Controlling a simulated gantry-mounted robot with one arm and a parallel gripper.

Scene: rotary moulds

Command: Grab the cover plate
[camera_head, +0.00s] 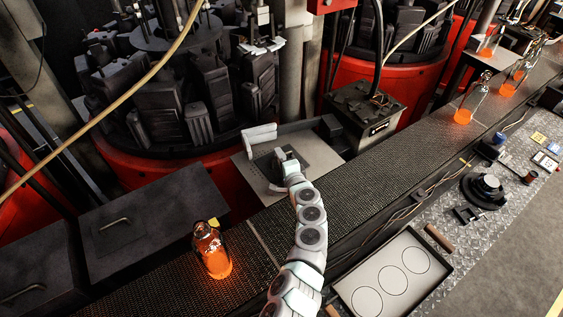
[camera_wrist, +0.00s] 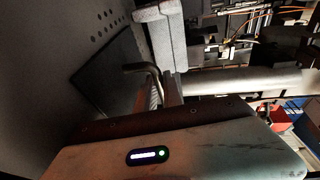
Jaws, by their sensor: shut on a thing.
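The cover plate is a dark flat plate (camera_wrist: 104,72) with a bent metal handle (camera_wrist: 146,69) in the wrist view. In the head view the plate (camera_head: 264,160) lies on a light grey panel beside the conveyor, partly hidden by my arm. My gripper (camera_head: 281,157) is at the plate, at the end of my white segmented arm. In the wrist view my gripper (camera_wrist: 164,92) is shut on the handle; the fingertips are dim and partly hidden by my wrist housing.
A light grey block (camera_head: 260,134) stands just behind the plate. The conveyor (camera_head: 367,165) runs diagonally in front, with a glowing bottle (camera_head: 212,250) on it at the left and several at the upper right. A dark control box (camera_head: 362,108) and red-based moulding machines stand behind.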

